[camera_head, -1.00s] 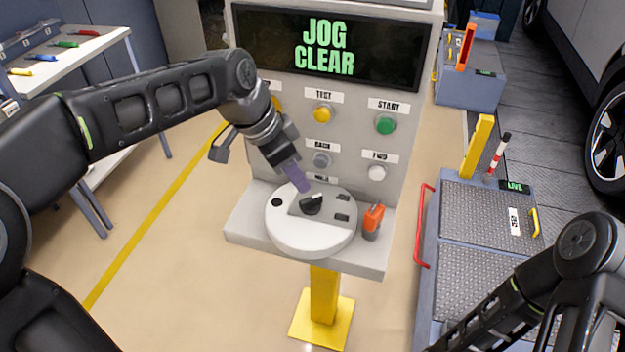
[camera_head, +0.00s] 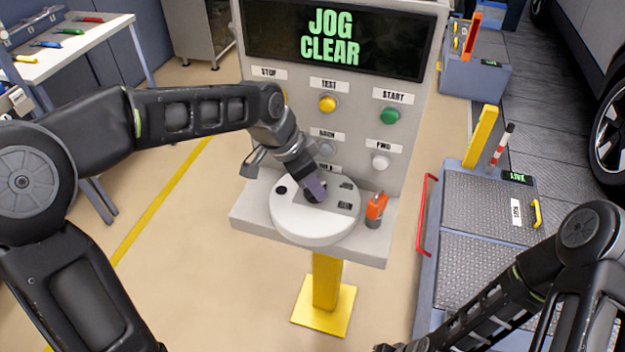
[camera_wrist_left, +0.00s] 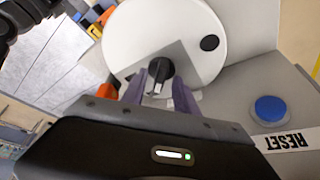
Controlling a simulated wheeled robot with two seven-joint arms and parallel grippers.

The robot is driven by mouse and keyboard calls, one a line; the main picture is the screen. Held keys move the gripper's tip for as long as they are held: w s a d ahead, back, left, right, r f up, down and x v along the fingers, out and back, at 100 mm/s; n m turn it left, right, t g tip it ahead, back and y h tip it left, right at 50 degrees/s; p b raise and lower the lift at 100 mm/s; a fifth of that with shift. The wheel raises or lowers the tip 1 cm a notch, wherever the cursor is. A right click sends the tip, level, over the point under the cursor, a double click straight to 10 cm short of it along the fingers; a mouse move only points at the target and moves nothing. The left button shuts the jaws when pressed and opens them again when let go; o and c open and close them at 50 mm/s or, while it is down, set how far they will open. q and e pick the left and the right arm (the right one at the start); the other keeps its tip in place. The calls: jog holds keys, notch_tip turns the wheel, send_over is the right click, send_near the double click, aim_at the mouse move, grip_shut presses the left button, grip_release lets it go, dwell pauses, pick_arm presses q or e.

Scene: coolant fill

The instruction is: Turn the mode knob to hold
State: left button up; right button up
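The mode knob (camera_wrist_left: 160,72) is a black knob with a pale mark, on a grey plate on a round white dial housing (camera_head: 315,226). In the head view the gripper covers most of the knob. My left gripper (camera_head: 315,188) is over the knob, pointing down. In the left wrist view its two purple fingers (camera_wrist_left: 162,92) are apart, with the near end of the knob between their tips. I cannot tell whether they touch it. The dial's small position labels are not readable. My right arm shows at the lower right, but its gripper is outside the view.
The grey console's screen (camera_head: 335,38) reads JOG CLEAR. Yellow (camera_head: 327,103) and green (camera_head: 390,116) buttons sit on the panel above the dial. An orange-topped switch (camera_head: 376,206) stands close right of the dial. A blue RESET button (camera_wrist_left: 270,109) shows in the left wrist view.

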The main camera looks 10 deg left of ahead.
pick_arm(q)
jog(key=shift+c, duration=0.2)
grip_shut()
dwell(1.2)
